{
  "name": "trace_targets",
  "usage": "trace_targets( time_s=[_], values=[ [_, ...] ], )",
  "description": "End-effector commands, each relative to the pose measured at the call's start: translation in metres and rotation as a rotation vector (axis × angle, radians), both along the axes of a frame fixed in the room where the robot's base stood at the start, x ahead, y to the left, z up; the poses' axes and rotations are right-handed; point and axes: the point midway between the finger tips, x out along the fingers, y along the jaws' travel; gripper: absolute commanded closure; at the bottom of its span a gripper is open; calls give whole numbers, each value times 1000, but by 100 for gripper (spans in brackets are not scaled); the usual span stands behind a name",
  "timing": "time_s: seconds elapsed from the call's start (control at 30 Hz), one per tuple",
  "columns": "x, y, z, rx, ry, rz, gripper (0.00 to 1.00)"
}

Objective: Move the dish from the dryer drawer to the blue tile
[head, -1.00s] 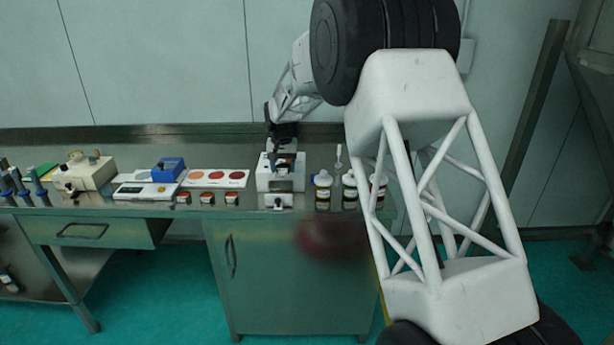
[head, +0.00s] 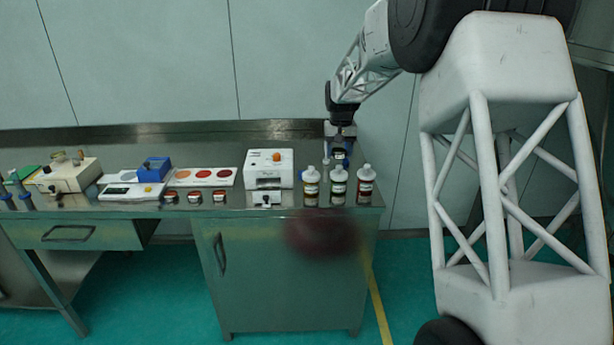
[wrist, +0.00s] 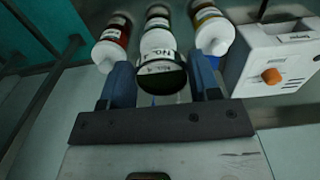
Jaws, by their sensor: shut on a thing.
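My gripper (head: 341,153) is behind the row of bottles, right of the dryer. In the wrist view its blue fingers (wrist: 164,84) are shut on the dish (wrist: 162,77), a small dark green round thing with a white label. In the head view the dish cannot be made out. The dryer (head: 268,158) is a white box with an orange knob, and its drawer (head: 267,198) is low on its front. A small blue patch (head: 302,174) beside the leftmost bottle may be the blue tile; it also shows in the wrist view (wrist: 213,61), mostly hidden.
Three white-capped bottles (head: 338,186) stand close in front of my gripper. Left of the dryer are several small red-brown dishes (head: 195,196), a white card with coloured discs (head: 204,177), a scale (head: 130,190) and a blue block (head: 154,169). The bench ends just right of the bottles.

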Motion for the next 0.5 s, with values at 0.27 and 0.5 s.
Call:
trace_targets(
  time_s=[0.27, 0.5],
  values=[
    [23, -7, -2, 0, 1, 0, 66],
    [50, 7, -10, 0, 1, 2, 66]
  ],
)
